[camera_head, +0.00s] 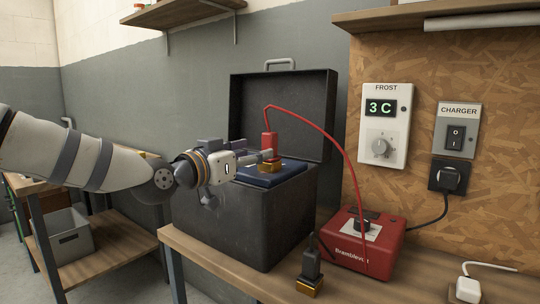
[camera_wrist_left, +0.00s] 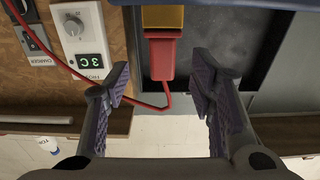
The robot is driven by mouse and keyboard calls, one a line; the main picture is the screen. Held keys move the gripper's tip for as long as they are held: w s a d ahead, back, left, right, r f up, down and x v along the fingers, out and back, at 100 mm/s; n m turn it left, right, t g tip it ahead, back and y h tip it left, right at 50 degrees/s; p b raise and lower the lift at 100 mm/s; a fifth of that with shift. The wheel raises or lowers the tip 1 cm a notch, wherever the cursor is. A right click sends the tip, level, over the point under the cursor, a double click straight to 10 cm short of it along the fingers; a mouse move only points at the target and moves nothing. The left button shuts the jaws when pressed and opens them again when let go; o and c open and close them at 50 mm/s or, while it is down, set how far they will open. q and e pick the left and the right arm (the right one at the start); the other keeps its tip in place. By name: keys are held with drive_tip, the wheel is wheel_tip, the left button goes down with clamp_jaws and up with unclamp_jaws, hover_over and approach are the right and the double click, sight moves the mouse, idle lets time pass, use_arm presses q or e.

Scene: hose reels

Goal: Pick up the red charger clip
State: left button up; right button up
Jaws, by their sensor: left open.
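The red charger clip (camera_head: 270,144) stands upright with its brass-coloured end down, on the blue top inside the open black box (camera_head: 240,216). A red cable runs from its top to the red charger (camera_head: 364,240). My left gripper (camera_head: 262,157) reaches in from the left, level with the clip. In the left wrist view, which is upside down, my open left gripper (camera_wrist_left: 161,70) has a finger on each side of the red clip (camera_wrist_left: 162,58); I see no contact. Whether the clip lies fully between the fingertips is unclear. My right gripper is not in view.
A black clip (camera_head: 311,268) with a brass end stands on the bench (camera_head: 225,262) in front of the charger. The box's raised lid (camera_head: 290,104) is behind the red clip. A frost dial (camera_head: 386,125) and charger switch (camera_head: 457,130) are on the wall. A white plug (camera_head: 468,289) lies right.

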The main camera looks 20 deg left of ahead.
sight(266, 148)
use_arm(q)
drive_tip(key=x, duration=0.4)
drive_tip(key=f+b+x, duration=0.1)
drive_tip(key=x, duration=0.2)
drive_tip(key=shift+a, duration=0.15)
drive_tip(key=shift+w+r, duration=0.2)
drive_tip(key=shift+w, duration=0.1)
drive_tip(key=shift+s+r, duration=0.1)
drive_tip(key=shift+r, duration=0.1)
clamp_jaws()
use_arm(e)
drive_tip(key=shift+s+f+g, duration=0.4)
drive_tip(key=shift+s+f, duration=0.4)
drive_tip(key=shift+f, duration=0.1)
